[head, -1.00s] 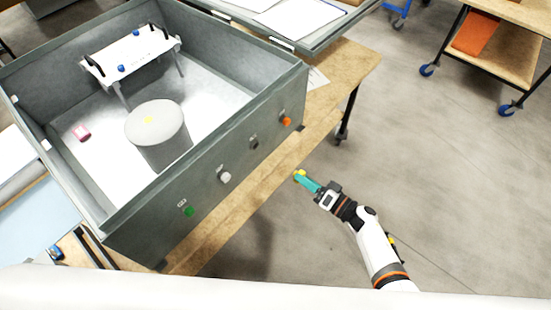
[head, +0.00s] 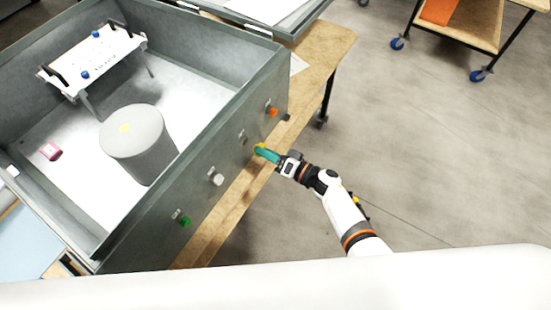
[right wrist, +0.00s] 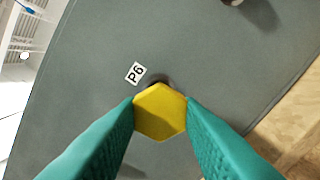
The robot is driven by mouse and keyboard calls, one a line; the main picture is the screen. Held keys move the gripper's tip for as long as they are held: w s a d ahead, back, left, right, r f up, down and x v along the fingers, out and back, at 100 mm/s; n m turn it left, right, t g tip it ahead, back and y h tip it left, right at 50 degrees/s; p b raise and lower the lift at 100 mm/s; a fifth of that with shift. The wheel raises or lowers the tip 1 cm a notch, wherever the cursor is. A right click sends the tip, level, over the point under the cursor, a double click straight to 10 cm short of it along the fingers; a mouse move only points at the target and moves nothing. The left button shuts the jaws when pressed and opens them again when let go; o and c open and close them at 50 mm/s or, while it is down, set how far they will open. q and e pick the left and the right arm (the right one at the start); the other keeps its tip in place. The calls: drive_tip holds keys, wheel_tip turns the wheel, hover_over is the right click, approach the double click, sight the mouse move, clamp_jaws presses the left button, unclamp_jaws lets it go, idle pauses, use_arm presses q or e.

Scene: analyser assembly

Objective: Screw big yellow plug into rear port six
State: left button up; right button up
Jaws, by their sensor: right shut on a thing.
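The big yellow plug (right wrist: 160,111) has a hexagonal head and sits between the teal fingertips of my right gripper (right wrist: 161,113), which is shut on it. In the right wrist view it is right in front of the port under the P6 label (right wrist: 135,73) and covers most of that dark port (right wrist: 157,79). I cannot tell whether the plug touches the port or is in it. In the head view the right gripper (head: 267,154) is against the grey analyser case (head: 150,220), with a bit of yellow at its tip. My left gripper is not in view.
The case wall also carries orange (head: 272,112), white (head: 217,179) and green (head: 185,221) plugs. Inside the open case stand a grey cylinder (head: 140,150), a white bracketed board (head: 95,62) and a pink part (head: 50,151). The wooden table (head: 325,50) runs beneath.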

drive_tip(key=n+b, duration=0.3)
drive_tip(key=b, duration=0.2)
drive_tip(key=n+b, duration=0.4)
drive_tip(key=b, duration=0.2)
drive_tip(key=w+a+n+b, duration=0.1)
drive_tip(key=n+b, duration=0.3)
drive_tip(key=b, duration=0.1)
drive_tip(key=shift+a+f+b, duration=0.1)
drive_tip(key=shift+f+b, duration=0.1)
drive_tip(key=shift+b, duration=0.15)
drive_tip(key=shift+r+n, duration=0.2)
drive_tip(key=shift+n, duration=0.6)
drive_tip(key=n, duration=0.3)
drive_tip(key=shift+a+n, duration=0.1)
drive_tip(key=shift+n, duration=0.2)
drive_tip(key=n, duration=0.2)
drive_tip(key=n+b, duration=0.1)
drive_tip(key=n, duration=0.1)
drive_tip(key=shift+w+a+n, duration=0.15)
drive_tip(key=shift+n, duration=1.25)
drive_tip(key=shift+a+r, duration=0.1)
